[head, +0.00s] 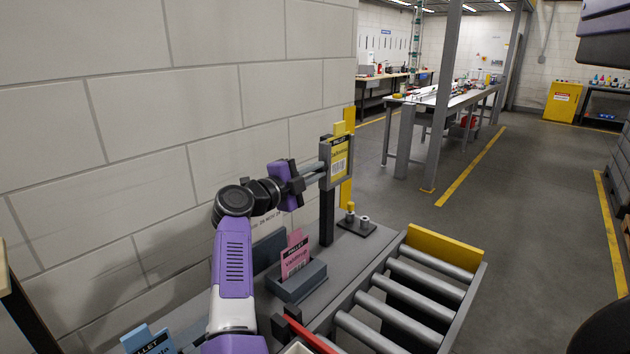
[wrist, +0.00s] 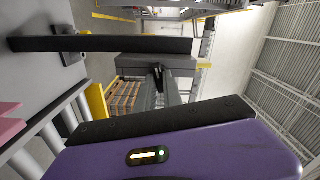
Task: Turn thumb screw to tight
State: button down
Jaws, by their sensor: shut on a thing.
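My gripper (head: 316,168) reaches right from the purple wrist, its fingers level at the left side of the grey sign holder (head: 325,177). The holder carries a yellow card marked "PALLET" (head: 337,160) and stands on a dark post (head: 327,216). In the wrist view the grey fingers (wrist: 160,92) are shut on a small dark piece, apparently the thumb screw (wrist: 158,76), against the holder (wrist: 130,66). The fingers hide most of the screw, so I cannot tell how tight it is. The post shows sideways (wrist: 95,45).
Below are a grey card box (head: 300,286) with a pink card (head: 294,257), a base with two small pegs (head: 357,228) and a roller conveyor (head: 415,292) with a yellow end plate (head: 446,249). A block wall (head: 130,120) is close on the left. Open floor lies right.

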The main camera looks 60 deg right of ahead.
jog(key=shift+f+m+b, duration=0.2)
jog(key=shift+m+b, duration=1)
jog(key=shift+m, duration=0.2)
jog(key=shift+r, duration=0.1)
jog(key=c, duration=1.5)
grip_release()
jog(key=shift+b+v, duration=0.8)
jog(key=shift+v, duration=3.05)
